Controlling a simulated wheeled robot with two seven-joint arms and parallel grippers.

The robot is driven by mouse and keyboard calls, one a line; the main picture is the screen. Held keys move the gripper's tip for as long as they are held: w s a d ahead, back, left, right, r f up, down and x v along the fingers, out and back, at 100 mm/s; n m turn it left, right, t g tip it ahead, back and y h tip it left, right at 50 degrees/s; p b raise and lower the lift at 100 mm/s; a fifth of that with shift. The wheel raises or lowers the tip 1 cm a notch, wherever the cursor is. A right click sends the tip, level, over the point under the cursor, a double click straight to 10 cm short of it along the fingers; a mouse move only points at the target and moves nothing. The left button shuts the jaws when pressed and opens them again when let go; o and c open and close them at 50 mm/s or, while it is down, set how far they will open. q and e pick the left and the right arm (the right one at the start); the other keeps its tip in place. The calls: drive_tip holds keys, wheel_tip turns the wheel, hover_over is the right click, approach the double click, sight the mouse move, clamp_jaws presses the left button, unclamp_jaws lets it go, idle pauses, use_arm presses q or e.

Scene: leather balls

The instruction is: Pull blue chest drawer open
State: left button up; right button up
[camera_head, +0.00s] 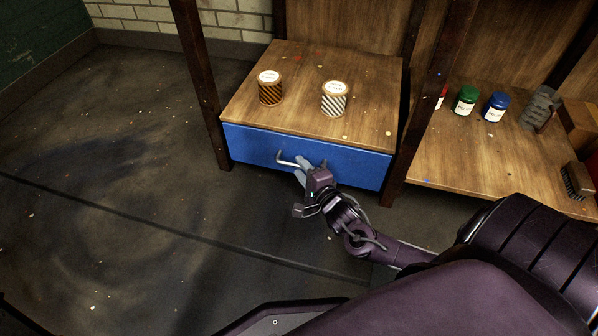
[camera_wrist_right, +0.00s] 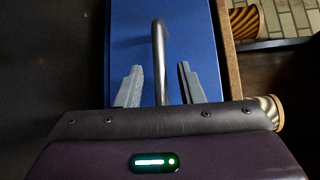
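The blue chest drawer (camera_head: 355,165) sits under a wooden top, and its front looks flush with the frame. A metal bar handle (camera_head: 289,161) is fixed on its front. My right gripper (camera_head: 306,164) is at the drawer front by the handle. In the right wrist view the drawer (camera_wrist_right: 200,40) fills the middle, and the handle (camera_wrist_right: 159,50) runs between the two grey fingers of my right gripper (camera_wrist_right: 160,85). Gaps show on both sides of the bar, so the fingers are open around it. My left gripper is not in view.
Two striped tins, one brown (camera_head: 270,90) and one white (camera_head: 334,100), stand on the wooden top. Dark posts (camera_head: 205,85) flank the drawer. A shelf at right holds green (camera_head: 465,101) and blue (camera_head: 495,107) jars. The floor before the drawer is clear.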

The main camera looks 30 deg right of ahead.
drive_tip(key=shift+w+f+b, duration=0.15)
drive_tip(key=shift+w+b, duration=0.15)
drive_tip(key=shift+w, duration=0.65)
clamp_jaws()
